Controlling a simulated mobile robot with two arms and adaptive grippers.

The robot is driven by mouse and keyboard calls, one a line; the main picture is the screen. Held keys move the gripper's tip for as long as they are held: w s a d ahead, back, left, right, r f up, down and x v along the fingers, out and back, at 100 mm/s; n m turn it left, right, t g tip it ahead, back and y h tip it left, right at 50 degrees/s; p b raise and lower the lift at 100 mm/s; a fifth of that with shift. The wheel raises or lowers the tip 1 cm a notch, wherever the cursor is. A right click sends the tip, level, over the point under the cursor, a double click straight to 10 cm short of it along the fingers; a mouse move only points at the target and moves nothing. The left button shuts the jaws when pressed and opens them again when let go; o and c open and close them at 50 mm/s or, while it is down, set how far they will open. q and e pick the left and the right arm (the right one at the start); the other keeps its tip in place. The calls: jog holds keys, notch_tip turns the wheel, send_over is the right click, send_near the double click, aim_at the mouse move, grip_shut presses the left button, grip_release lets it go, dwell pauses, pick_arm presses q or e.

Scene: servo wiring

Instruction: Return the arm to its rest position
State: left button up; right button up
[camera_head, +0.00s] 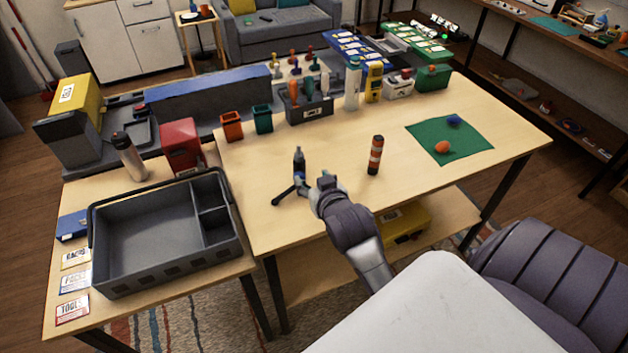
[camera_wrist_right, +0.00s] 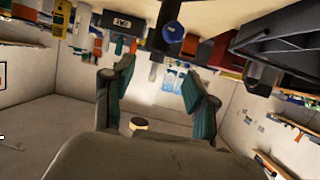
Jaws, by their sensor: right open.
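My right arm reaches in from the lower right in the head view. Its gripper (camera_head: 326,183) is over the front part of the table (camera_head: 260,220). In the right wrist view, the two teal-padded fingers stand well apart with nothing between them, so the gripper (camera_wrist_right: 160,72) is open and empty. My left gripper is in neither view.
An orange-and-black cylinder (camera_head: 375,155) stands right of the gripper. A green mat (camera_head: 470,153) holds an orange and a blue item. A grey crate (camera_head: 120,285) sits at left. Bins, including an orange one (camera_head: 231,126), line the back. The table's middle is mostly clear.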

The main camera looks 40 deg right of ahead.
dwell(0.5)
jog(key=s+a+f+n+g+y, duration=0.1)
jog(key=s+a+f+n+g, duration=0.2)
jog(key=s, duration=0.5)
jog(key=s+a+f+n+g+y, duration=0.1)
jog(key=s+a+f+g+y, duration=0.2)
jog(key=s+a, duration=0.35)
jog(key=s+a+f+n+g, duration=0.2)
jog(key=s+a+f+g, duration=0.2)
jog(key=s, duration=0.4)
notch_tip(320, 180, down, 25)
jog(key=s+b, duration=0.1)
jog(key=b, duration=0.1)
jog(key=s+d+f+g+b, duration=0.1)
jog(key=s+d+f+g, duration=0.1)
jog(key=s+f, duration=1.5)
notch_tip(320, 180, down, 3)
jog(key=shift+s+d+r, duration=0.2)
jog(key=shift+d, duration=0.5)
